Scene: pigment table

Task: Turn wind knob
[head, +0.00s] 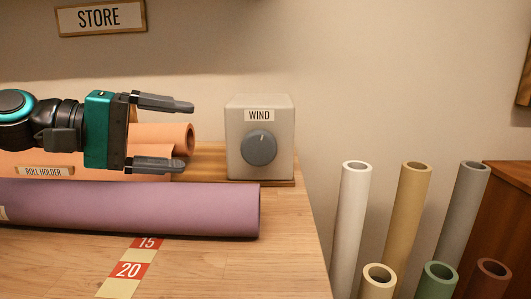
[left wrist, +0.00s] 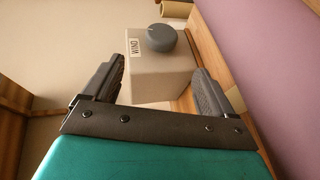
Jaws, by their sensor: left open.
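The wind knob (head: 258,148) is a round dark grey dial with a pale mark near its top. It sits on the front of a light grey box (head: 284,112) with a WIND label. My left gripper (head: 178,135) is open and empty, to the left of the box, with its fingers pointing right towards it. In the left wrist view the knob (left wrist: 161,38) shows beyond the fingertips, on the box (left wrist: 150,78). The gripper (left wrist: 160,85) is apart from the knob. My right gripper is not in view.
A purple roll (head: 140,208) lies across the wooden table (head: 220,265) in front of the box. An orange roll (head: 175,138) lies behind my left gripper in the roll holder. Several upright tubes (head: 408,210) stand right of the table edge. The wall above the box is clear.

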